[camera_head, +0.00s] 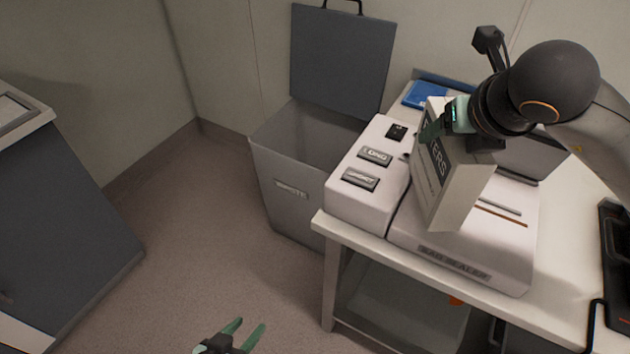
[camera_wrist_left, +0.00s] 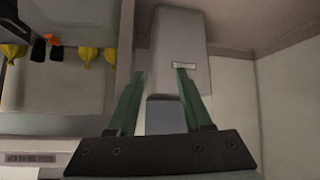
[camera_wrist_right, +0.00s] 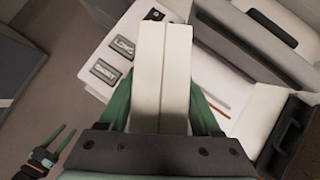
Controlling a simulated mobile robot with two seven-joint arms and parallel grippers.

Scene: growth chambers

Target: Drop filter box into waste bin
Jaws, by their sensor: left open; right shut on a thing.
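The filter box (camera_head: 459,190) is a white carton with a dark label reading "ERS". My right gripper (camera_head: 447,122) is shut on it and holds it above the bag sealer, right of the waste bin. The box (camera_wrist_right: 161,75) fills the space between the green fingers in the right wrist view. The grey waste bin (camera_head: 290,190) stands on the floor with its lid (camera_head: 342,58) raised and its mouth open. The bin also shows in the left wrist view (camera_wrist_left: 181,45). My left gripper (camera_head: 243,335) is open and empty, low at the bottom of the head view.
The white bag sealer (camera_head: 470,262) sits on a table (camera_head: 345,230) right of the bin. A blue item (camera_head: 424,95) lies at the table's back. A dark cabinet (camera_head: 70,220) stands at the left, with free floor between.

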